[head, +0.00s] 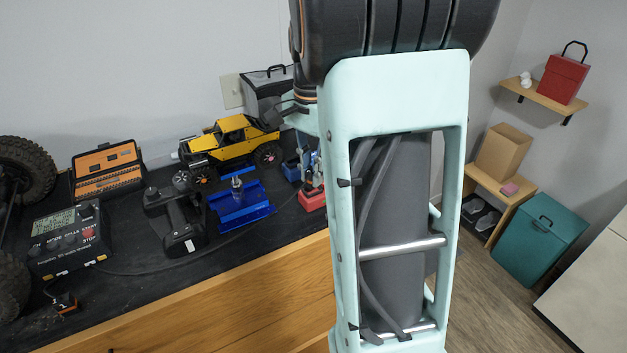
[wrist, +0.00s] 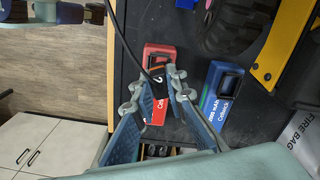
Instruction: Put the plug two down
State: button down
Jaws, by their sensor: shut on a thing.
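My gripper (wrist: 155,84) is shut on plug two (wrist: 157,75), a small black and orange plug with a white mark like a 2, partly hidden by the fingertips. A black cable runs from it. In the wrist view the plug overlaps a red battery pack (wrist: 158,52); I cannot tell whether it touches the pack. A blue battery pack (wrist: 220,90) lies to the right, apart from the fingers. In the head view my arm hides most of the gripper, above the red pack (head: 312,198). Another small black and orange plug (head: 66,303) lies at the front left.
A fire bag (wrist: 300,138) is near the blue pack. The cable crosses the mat.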

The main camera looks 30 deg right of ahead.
jog(key=shift+f+b, duration=0.3)
jog(key=shift+f, duration=0.55)
jog(key=shift+s+a, duration=0.1)
jog(key=shift+s, duration=0.2)
jog(key=c, duration=1.9)
grip_release()
jog(key=shift+f, duration=0.1)
jog(key=shift+c, duration=0.2)
jog(key=shift+w, duration=0.1)
jog(key=shift+r, duration=0.2)
notch_tip(320, 180, up, 12)
jog(key=shift+f, duration=0.1)
